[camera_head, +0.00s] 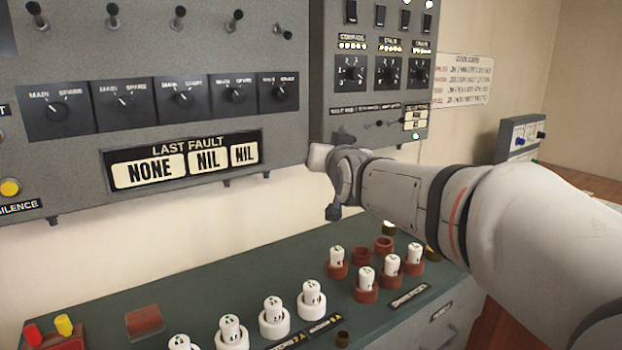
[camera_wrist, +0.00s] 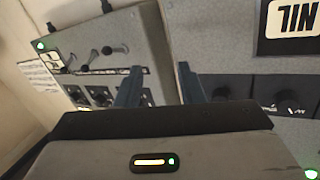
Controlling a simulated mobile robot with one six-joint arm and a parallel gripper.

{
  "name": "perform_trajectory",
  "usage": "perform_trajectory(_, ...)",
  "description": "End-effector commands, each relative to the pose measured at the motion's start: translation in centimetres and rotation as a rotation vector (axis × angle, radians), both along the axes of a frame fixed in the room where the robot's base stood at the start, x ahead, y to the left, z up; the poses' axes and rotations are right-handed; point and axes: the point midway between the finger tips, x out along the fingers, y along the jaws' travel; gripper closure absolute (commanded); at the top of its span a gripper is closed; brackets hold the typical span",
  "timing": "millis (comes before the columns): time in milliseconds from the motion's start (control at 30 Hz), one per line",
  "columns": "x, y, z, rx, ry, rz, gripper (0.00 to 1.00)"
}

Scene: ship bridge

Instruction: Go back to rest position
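My arm reaches in from the right in the head view, with my gripper (camera_head: 335,172) at its end in front of the wall panels. It is raised above the green-topped console (camera_head: 235,270). In the wrist view, the two dark fingers of my gripper (camera_wrist: 159,80) stand apart with nothing between them, so it is open and empty. Behind the fingers are the grey panels. The fingertips are hard to make out in the head view.
A grey fault panel (camera_head: 60,140) and a smaller switch panel (camera_head: 335,60) hang on the wall near my gripper. White plugs (camera_head: 311,293) in white and brown sockets stand on the console below. A small control box (camera_head: 520,140) is behind my arm at right.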

Motion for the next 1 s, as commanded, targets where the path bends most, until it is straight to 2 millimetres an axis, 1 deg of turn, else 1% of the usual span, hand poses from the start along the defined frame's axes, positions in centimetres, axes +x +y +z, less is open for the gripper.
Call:
perform_trajectory(33,-1.8,-1.5,-1.2,-0.037,0.115,-0.01,0.65)
perform_trajectory(67,-3.0,-2.3,-2.7,-0.059,0.187,-0.015,0.65)
perform_trajectory(100,-4.7,-3.3,-4.6,-0.085,0.284,-0.02,0.65)
perform_trajectory(167,-7.6,-4.8,-7.5,-0.122,0.43,-0.029,0.65)
perform_trajectory(200,-9.8,-5.8,-9.3,-0.145,0.527,-0.034,0.65)
perform_trajectory(267,-13.4,-7.2,-11.8,-0.176,0.672,-0.04,0.65)
perform_trajectory(300,-15.9,-8.0,-13.4,-0.193,0.766,-0.044,0.65)
perform_trajectory(367,-19.5,-9.1,-15.4,-0.215,0.892,-0.047,0.65)
perform_trajectory(400,-21.8,-9.7,-16.5,-0.226,0.97,-0.05,0.65)
perform_trajectory(500,-26.5,-10.8,-18.4,-0.244,1.127,-0.052,0.65)
perform_trajectory(533,-27.7,-11.0,-18.9,-0.248,1.164,-0.052,0.65)
perform_trajectory(600,-29.7,-11.4,-19.6,-0.255,1.23,-0.052,0.65)
perform_trajectory(700,-31.3,-11.6,-20.2,-0.26,1.281,-0.051,0.65)
perform_trajectory(800,-31.7,-11.7,-20.5,-0.261,1.294,-0.05,0.65)
perform_trajectory(1000,-31.6,-11.6,-20.5,-0.261,1.292,-0.05,0.65)
